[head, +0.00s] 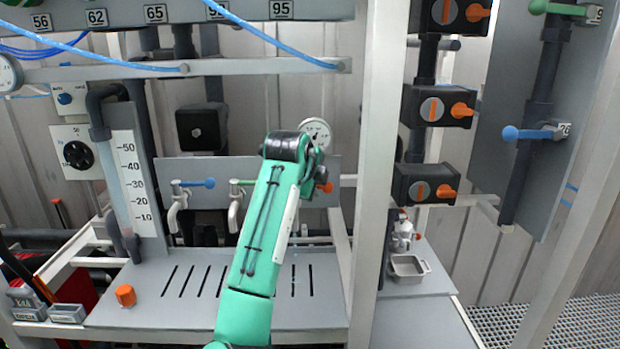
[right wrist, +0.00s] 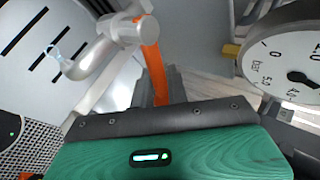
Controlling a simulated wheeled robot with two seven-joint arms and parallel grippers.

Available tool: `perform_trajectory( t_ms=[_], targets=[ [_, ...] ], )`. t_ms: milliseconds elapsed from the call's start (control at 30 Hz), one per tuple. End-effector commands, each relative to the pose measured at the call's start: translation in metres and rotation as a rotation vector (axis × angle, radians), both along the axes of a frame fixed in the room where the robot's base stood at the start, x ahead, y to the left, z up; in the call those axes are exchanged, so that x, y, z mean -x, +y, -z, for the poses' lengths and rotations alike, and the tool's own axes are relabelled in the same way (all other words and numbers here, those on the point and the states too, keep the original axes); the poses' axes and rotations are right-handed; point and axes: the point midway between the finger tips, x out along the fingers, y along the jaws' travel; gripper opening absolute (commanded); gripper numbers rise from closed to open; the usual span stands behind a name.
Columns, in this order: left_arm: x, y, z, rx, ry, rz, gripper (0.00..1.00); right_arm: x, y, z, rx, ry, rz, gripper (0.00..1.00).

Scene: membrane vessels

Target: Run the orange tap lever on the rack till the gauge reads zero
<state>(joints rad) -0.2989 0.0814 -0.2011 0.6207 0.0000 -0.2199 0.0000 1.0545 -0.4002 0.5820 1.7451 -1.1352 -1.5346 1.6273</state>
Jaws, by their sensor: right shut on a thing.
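The orange tap lever (right wrist: 152,62) stands out clearly in the right wrist view, attached to a grey tap (right wrist: 115,38) with a curved spout. Its lower end runs between the fingers of my right gripper (right wrist: 168,86), which is shut on it. A pale, clear streak shows at the spout's mouth. In the head view only a bit of the orange lever (head: 327,187) shows beside my right gripper (head: 312,172); my wrist hides the tap. The round white gauge (head: 316,131) is just above; it also shows in the right wrist view (right wrist: 285,50), cut off, its reading unclear. My left gripper is out of view.
Taps with a blue lever (head: 198,183) and a green lever (head: 243,182) stand left of my arm. A slotted tray (head: 190,308) lies below, with an orange knob (head: 125,295) on it. A white upright post (head: 367,150) rises close on the right.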

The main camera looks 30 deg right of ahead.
Motion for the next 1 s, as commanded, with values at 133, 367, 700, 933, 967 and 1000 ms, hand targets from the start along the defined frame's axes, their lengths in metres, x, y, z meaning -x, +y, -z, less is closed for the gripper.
perform_trajectory(
  t_ms=[133, 367, 700, 933, 967, 1000],
  targets=[
    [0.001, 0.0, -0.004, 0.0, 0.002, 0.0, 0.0, -0.001, 0.015, 0.001, 0.006, 0.003, 0.063, 0.0],
    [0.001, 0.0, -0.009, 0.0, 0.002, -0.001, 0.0, 0.005, 0.026, 0.0, 0.009, 0.003, 0.298, 0.0],
    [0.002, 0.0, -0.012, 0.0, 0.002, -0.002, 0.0, 0.007, 0.036, 0.001, 0.006, 0.004, 0.477, 0.0],
    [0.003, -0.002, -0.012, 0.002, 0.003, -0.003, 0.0, 0.008, 0.049, 0.002, 0.004, 0.006, 0.731, 0.0],
    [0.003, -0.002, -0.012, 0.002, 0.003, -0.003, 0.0, 0.008, 0.05, 0.002, 0.003, 0.006, 0.757, 0.0],
    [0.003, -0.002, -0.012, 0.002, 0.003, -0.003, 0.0, 0.008, 0.051, 0.002, 0.004, 0.006, 0.784, 0.0]
  ],
)
